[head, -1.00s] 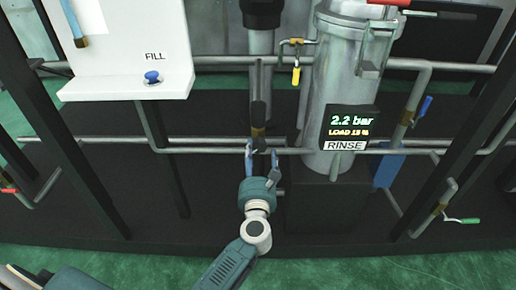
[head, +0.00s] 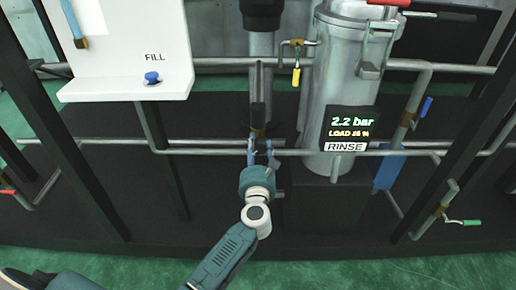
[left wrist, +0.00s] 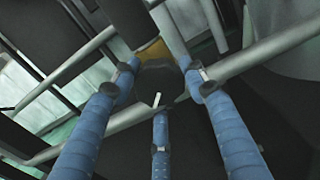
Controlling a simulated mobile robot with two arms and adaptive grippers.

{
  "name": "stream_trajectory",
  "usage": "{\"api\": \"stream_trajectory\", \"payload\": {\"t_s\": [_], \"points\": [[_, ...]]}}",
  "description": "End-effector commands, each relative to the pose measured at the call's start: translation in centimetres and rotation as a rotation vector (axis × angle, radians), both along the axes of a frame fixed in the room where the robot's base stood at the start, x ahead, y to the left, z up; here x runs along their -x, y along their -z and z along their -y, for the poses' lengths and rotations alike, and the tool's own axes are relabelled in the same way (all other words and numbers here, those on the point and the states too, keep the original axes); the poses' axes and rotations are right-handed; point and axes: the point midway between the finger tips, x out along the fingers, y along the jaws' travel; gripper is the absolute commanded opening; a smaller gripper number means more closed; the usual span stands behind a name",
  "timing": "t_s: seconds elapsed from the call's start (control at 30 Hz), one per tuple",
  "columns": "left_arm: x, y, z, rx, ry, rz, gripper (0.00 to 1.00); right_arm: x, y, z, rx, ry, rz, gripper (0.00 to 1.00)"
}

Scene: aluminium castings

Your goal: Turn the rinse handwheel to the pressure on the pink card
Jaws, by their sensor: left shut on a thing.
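My left gripper (head: 262,152) reaches up to a valve on the upright pipe left of the steel filter housing (head: 345,80). In the left wrist view its three blue fingers (left wrist: 160,95) are closed around a dark round handwheel (left wrist: 160,78) with a white mark on it. A brass valve body (left wrist: 152,50) shows behind the wheel. In the head view the wheel is mostly hidden by the fingers. The display (head: 350,128) on the housing reads 2.2 bar, with a small load percentage below, above a RINSE label (head: 345,146). The pink card is not in view. My right gripper is not in view.
A white panel (head: 125,55) with a FILL label and blue knob (head: 152,77) is at upper left. Horizontal pipes (head: 200,150) cross behind the gripper. Yellow (head: 296,77), blue (head: 426,107) and green (head: 465,222) valve handles lie around the housing. Dark posts (head: 65,130) stand at both sides.

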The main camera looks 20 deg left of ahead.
Motion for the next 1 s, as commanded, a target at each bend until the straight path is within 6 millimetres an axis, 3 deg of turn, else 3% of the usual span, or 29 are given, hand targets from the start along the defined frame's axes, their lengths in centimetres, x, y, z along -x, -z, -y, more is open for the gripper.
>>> {"api": "stream_trajectory", "payload": {"t_s": [0.33,0.63,0.7,1.0], "points": [[0.1,0.3,0.1,-0.066,0.001,-0.033,0.17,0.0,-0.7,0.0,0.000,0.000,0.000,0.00],[0.2,0.4,0.0,-0.278,0.001,-0.114,0.17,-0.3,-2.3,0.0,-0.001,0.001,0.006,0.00],[0.2,0.4,0.0,-0.341,0.001,-0.137,0.17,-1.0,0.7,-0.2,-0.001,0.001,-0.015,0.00],[0.3,0.5,-0.2,-0.610,0.001,-0.236,0.17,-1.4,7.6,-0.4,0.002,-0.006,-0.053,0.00]]}}
